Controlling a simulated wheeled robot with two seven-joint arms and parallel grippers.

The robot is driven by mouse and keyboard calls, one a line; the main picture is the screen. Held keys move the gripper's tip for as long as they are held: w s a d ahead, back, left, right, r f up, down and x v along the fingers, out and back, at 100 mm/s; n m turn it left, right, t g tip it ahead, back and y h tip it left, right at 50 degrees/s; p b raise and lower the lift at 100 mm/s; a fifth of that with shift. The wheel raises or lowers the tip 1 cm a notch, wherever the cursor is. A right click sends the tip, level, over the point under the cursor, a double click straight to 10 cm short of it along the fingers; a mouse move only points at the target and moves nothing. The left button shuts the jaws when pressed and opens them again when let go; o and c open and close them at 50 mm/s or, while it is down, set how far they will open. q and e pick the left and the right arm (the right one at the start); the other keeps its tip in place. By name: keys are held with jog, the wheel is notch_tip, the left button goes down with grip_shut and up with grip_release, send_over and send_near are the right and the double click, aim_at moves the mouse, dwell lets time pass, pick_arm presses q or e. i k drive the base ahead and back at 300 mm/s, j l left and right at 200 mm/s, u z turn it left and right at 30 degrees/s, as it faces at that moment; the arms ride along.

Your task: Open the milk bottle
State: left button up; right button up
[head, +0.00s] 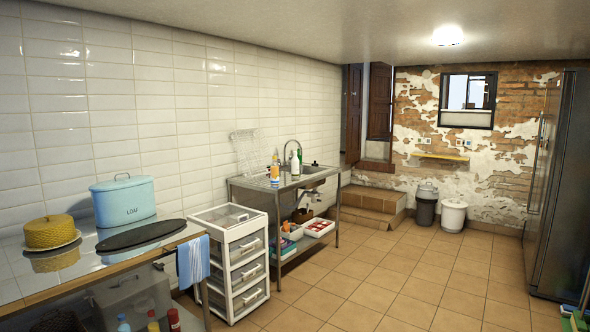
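A small white bottle (295,164) stands upright on the metal sink table (262,183) against the tiled wall. It may be the milk bottle, but it is too small to read or to make out its cap. An orange and white bottle (275,176) stands close to its left. Neither of my grippers is in the head view, and nothing is seen touching the bottles.
A white drawer cart (233,222) stands left of the sink table. A counter in the left foreground holds a blue loaf bin (123,202). A dark fridge (560,185) stands at the right. The tiled floor (385,270) between is clear.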

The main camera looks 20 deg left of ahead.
aim_at(295, 161)
jog(key=i+u, duration=0.3)
jog(key=i, duration=4.45)
jog(key=j+u, duration=0.05)
jog(key=j, duration=0.05)
